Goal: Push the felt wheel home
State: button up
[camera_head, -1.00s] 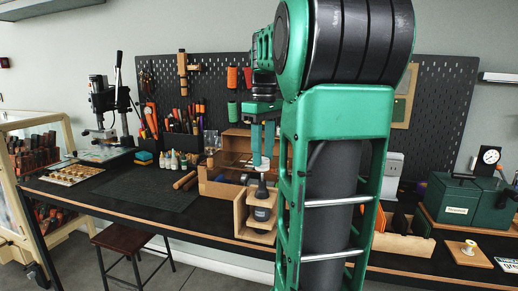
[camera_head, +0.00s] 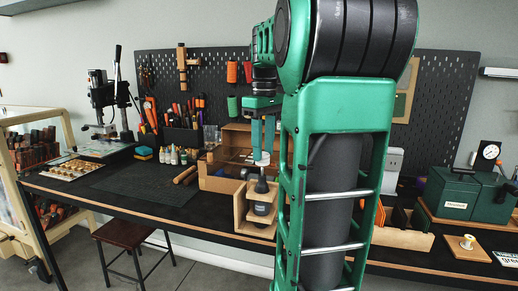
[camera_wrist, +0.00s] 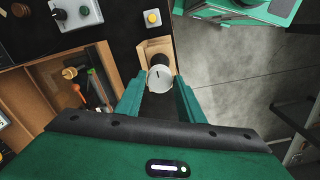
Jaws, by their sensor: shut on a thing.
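My gripper (camera_head: 263,150) points down over the bench with its two teal fingers close together. It is shut on a small pale round piece, apparently the felt wheel (camera_head: 262,159). In the wrist view the wheel (camera_wrist: 160,76) is a light grey disc with a short dark slit, between the fingertips (camera_wrist: 161,84). Directly below it in the head view, a dark rounded part (camera_head: 262,187) stands in an open wooden holder (camera_head: 240,210). I cannot tell whether the wheel touches that part or is seated on anything.
A wooden tray (camera_head: 215,183) stands behind and left of the holder. In the wrist view an open wooden compartment with tools (camera_wrist: 45,85) lies left. A green box (camera_head: 460,198) stands right. My arm hides the bench's middle.

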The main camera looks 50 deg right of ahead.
jog(key=shift+f, duration=1.8)
jog(key=o, duration=1.1)
jog(key=shift+o, duration=0.2)
notch_tip(320, 180, up, 11)
jog(key=shift+w+f, duration=0.1)
jog(key=shift+w, duration=0.05)
jog(key=shift+a+f, duration=0.1)
jog(key=s+a+f+m, duration=0.2)
jog(key=s+a+f, duration=0.2)
jog(key=f, duration=0.5)
jog(key=s+a+f+m, duration=0.2)
jog(key=s+a+f, duration=0.3)
jog(key=a+f, duration=0.2)
jog(key=s+a+f+m, duration=0.3)
jog(key=s+a+f, duration=0.2)
jog(key=f, duration=0.6)
jog(key=shift+a+f, duration=0.15)
jog(key=shift+f, duration=0.1)
